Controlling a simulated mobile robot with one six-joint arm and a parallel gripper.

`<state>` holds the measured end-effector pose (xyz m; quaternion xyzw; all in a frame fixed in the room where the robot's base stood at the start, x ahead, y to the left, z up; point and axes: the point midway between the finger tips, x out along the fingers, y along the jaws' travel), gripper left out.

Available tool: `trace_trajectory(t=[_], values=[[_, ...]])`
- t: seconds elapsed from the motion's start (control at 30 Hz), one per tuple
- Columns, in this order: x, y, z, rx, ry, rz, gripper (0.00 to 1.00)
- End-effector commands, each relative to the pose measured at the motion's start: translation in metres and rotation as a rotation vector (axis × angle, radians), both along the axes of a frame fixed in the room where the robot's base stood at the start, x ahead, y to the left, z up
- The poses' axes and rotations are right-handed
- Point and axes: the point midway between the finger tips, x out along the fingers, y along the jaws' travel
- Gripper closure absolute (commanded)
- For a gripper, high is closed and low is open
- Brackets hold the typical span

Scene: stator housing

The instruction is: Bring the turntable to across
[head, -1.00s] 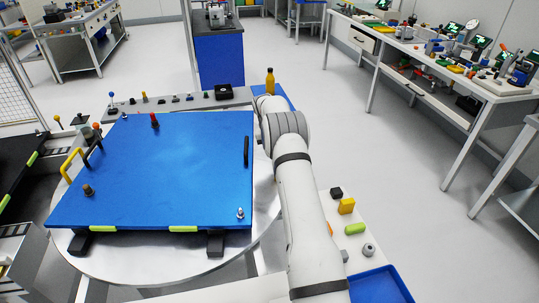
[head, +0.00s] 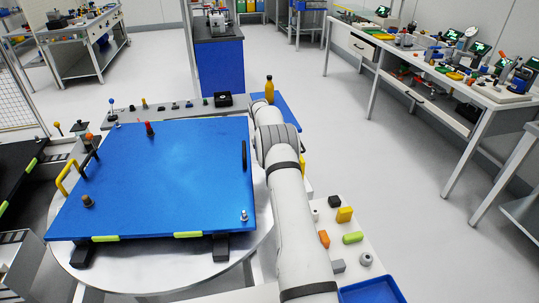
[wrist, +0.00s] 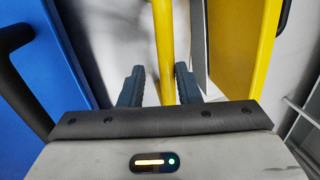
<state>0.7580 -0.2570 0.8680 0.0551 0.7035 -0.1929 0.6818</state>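The turntable (head: 150,277) is a round silver disc in the head view. A blue plate (head: 175,175) lies on it on dark feet. My arm passes right of the disc and hides my gripper in the head view. In the wrist view my gripper (wrist: 160,88) has its two dark fingers apart. A vertical yellow bar (wrist: 165,45) shows between them; contact cannot be told. A blue panel (wrist: 50,55) is at left, a yellow panel (wrist: 238,45) at right.
An amber bottle (head: 269,88) stands behind my arm. Open floor lies right of the shelf.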

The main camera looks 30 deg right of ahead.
Motion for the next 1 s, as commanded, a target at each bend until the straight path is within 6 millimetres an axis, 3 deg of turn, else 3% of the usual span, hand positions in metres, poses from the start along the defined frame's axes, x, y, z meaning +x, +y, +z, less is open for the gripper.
trace_trajectory(t=[0.13,0.47,0.9,1.0], values=[[-0.001,-0.002,0.001,0.0,-0.001,-0.003,0.62],[-0.001,-0.004,0.005,-0.002,0.001,-0.005,0.62],[0.005,0.008,0.07,-0.002,-0.002,-0.006,0.62],[0.005,0.01,0.077,-0.001,0.0,-0.006,0.62]])
